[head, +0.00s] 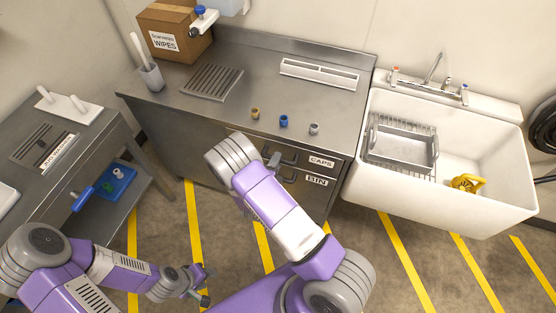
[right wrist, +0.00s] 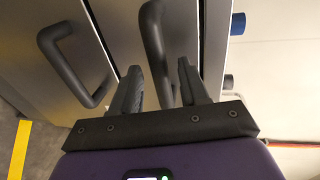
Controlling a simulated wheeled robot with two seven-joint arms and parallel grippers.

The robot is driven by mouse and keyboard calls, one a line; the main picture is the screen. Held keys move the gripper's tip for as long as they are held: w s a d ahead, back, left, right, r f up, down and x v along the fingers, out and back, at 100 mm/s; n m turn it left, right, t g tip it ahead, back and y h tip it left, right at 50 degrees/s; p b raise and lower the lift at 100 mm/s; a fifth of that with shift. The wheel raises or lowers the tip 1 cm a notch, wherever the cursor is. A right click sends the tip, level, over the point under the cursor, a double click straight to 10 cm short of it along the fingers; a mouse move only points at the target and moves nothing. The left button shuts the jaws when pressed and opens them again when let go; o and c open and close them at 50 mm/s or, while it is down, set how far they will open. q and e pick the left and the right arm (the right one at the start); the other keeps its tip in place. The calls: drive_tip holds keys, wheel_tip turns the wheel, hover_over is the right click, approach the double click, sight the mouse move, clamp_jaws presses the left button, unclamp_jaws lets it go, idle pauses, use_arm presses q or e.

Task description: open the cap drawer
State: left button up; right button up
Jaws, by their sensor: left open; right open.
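The cap drawer, labelled CAPS (head: 321,161), is the upper drawer in the front of the metal counter. It looks shut. Its dark bar handle (right wrist: 155,50) shows in the right wrist view, running between the two fingers of my right gripper (right wrist: 160,85). The fingers are open on either side of the handle, not closed on it. In the head view my right gripper (head: 274,159) is at the drawer front, partly hidden by my arm. My left gripper (head: 207,284) is open and empty above the floor at the lower left.
The BIN drawer (head: 316,181) is just below, with its own handle (right wrist: 75,65). A tan cap (head: 255,113), a blue cap (head: 283,120) and a grey cap (head: 314,128) stand near the counter's front edge. A white sink (head: 440,205) stands to the right.

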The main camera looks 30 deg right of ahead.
drive_tip(key=shift+x, duration=1.2)
clamp_jaws()
